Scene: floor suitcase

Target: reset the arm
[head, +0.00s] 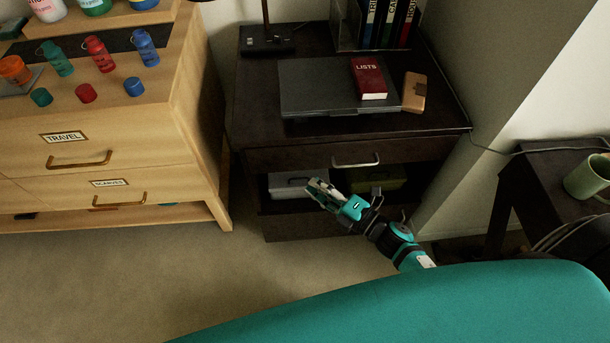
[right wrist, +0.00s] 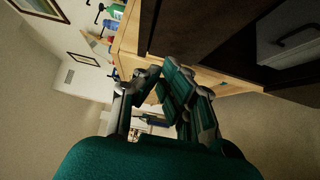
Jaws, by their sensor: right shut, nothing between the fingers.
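My right gripper (head: 322,194) reaches in from the lower right in the head view, in front of the dark nightstand (head: 350,144). It is shut and empty, and it points left near the open shelf under the nightstand drawer. In the right wrist view its teal and grey fingers (right wrist: 168,95) fill the middle. My left gripper is not in view.
A wooden dresser (head: 100,160) stands left, with bottles and loose caps on top. A laptop (head: 315,90), a red book (head: 368,78) and a tan wallet (head: 414,92) lie on the nightstand. A grey box (head: 292,184) sits on its shelf. A green mug (head: 588,176) stands right.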

